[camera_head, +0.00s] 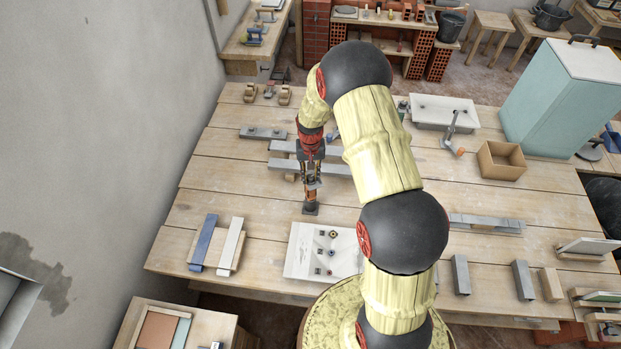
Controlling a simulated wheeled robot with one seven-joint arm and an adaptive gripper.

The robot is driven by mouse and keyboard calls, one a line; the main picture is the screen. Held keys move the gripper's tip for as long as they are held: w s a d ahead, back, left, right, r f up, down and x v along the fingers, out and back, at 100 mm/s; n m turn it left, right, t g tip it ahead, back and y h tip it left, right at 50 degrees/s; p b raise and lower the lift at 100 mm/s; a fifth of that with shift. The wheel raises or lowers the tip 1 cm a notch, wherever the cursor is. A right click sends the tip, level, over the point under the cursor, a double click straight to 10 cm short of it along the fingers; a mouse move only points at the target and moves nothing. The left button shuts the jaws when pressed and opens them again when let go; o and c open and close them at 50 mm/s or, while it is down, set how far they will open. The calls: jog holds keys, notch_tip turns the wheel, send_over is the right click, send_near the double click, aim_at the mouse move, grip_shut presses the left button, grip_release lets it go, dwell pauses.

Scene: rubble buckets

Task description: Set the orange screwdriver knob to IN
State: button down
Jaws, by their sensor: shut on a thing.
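My gripper (311,203) points down over the wooden workbench, just behind the white panel (300,262). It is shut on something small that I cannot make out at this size. The panel lies on the bench near its front edge and carries several small dark and brownish knobs or fittings, including an upper fitting (333,233). No marking such as IN can be read, and I cannot tell which fitting is the orange screwdriver knob. My arm hides the panel's right side.
A blue bar and a grey bar (231,243) lie left of the panel on the bench (195,205). Grey bars (262,133) lie behind my gripper. An open cardboard box (502,160) and a teal cabinet (548,105) stand at the right. A wall bounds the left.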

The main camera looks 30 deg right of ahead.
aim_at(311, 177)
jog(key=shift+n+b, duration=1)
jog(key=shift+n, duration=0.8)
jog(key=c, duration=1.6)
grip_release()
jog(key=shift+o, duration=0.3)
notch_tip(311, 177, up, 12)
